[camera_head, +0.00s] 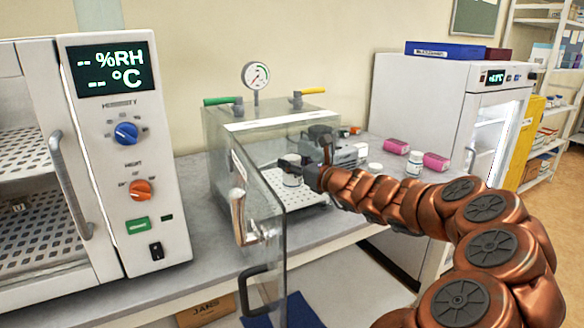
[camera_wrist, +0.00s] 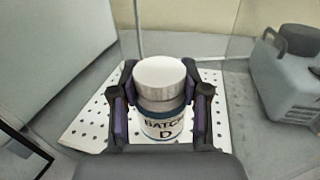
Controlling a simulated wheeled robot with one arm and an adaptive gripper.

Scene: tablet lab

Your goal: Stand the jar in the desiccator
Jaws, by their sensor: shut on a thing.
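The jar (camera_wrist: 161,98) has a white lid and a label reading "BATCH D". It stands upright between the two fingers of my gripper (camera_wrist: 160,97), which is shut on it. The jar also shows in the head view (camera_head: 292,178), inside or at the mouth of the desiccator. The desiccator (camera_head: 222,150) is a clear box with a gauge on top, and its glass door (camera_head: 258,235) is swung open toward the front. Its perforated white shelf (camera_head: 300,199) lies below the jar, also in the wrist view (camera_wrist: 90,125). I cannot tell whether the jar touches the shelf.
A humidity cabinet (camera_head: 125,150) stands at the left. A grey container (camera_wrist: 290,80) is right of the shelf in the wrist view. Pink boxes (camera_head: 396,146) and a small white jar (camera_head: 414,163) are on the bench to the right, before a white fridge (camera_head: 430,105).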

